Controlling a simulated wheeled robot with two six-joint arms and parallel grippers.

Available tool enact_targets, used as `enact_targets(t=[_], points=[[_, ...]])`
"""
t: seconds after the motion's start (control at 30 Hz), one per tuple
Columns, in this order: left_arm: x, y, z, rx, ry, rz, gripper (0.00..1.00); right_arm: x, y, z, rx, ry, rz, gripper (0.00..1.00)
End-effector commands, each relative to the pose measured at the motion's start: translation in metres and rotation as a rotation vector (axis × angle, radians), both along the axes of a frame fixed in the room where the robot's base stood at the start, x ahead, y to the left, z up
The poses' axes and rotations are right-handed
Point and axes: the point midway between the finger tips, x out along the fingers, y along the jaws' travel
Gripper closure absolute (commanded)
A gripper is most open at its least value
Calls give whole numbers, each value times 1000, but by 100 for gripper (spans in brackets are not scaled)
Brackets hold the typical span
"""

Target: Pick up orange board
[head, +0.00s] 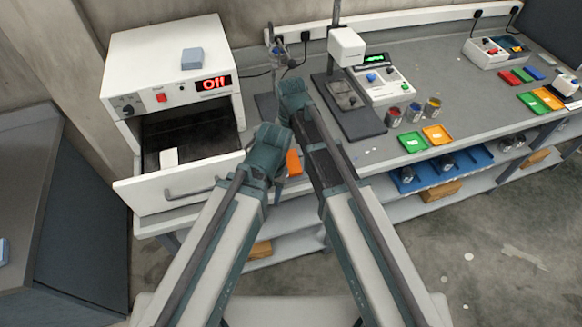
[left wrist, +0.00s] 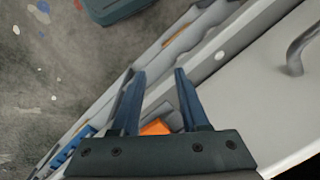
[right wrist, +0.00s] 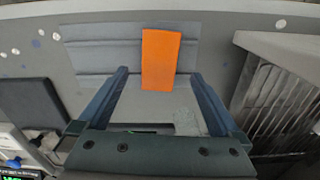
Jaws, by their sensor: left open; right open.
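The orange board (head: 294,163) is a small flat strip at the front edge of the bench, between my two wrists in the head view. In the right wrist view the orange board (right wrist: 160,58) lies on a grey ridged surface, its near end between the fingertips of my right gripper (right wrist: 159,74). That gripper is open, and I cannot tell whether it touches the board. My left gripper (left wrist: 160,72) is open and empty, with a bit of orange (left wrist: 155,128) showing low between its fingers. The head view hides most of both grippers' fingers.
A white oven (head: 168,75) reading "Off" has its drawer (head: 160,192) pulled out at left. A dark plate with a white instrument (head: 347,47) stands right of my arms. Small cans (head: 413,112) and green and orange trays (head: 436,135) lie farther right. A lower shelf (head: 400,212) runs beneath.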

Motion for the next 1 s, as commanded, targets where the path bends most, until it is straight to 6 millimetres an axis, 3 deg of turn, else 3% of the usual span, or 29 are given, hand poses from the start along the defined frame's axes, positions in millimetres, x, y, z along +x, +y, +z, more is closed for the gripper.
enact_targets(t=[0.23, 0.6, 0.87, 0.9, 1.0], points=[[0, 0, -9, 0, 0, 0, 55, 1, 0, -9, 0, 0, 0, 0], [0, 0, -51, 0, 0, 0, 55, 2, -1, -51, 0, 0, 0, 0], [0, 0, -51, 0, 0, 0, 55, 2, -1, -51, 0, 0, 0, 0], [0, 0, -51, 0, 0, 0, 55, 2, -1, -51, 0, 0, 0, 2], [0, 0, -51, 0, 0, 0, 55, 2, -1, -51, 0, 0, 0, 20]])
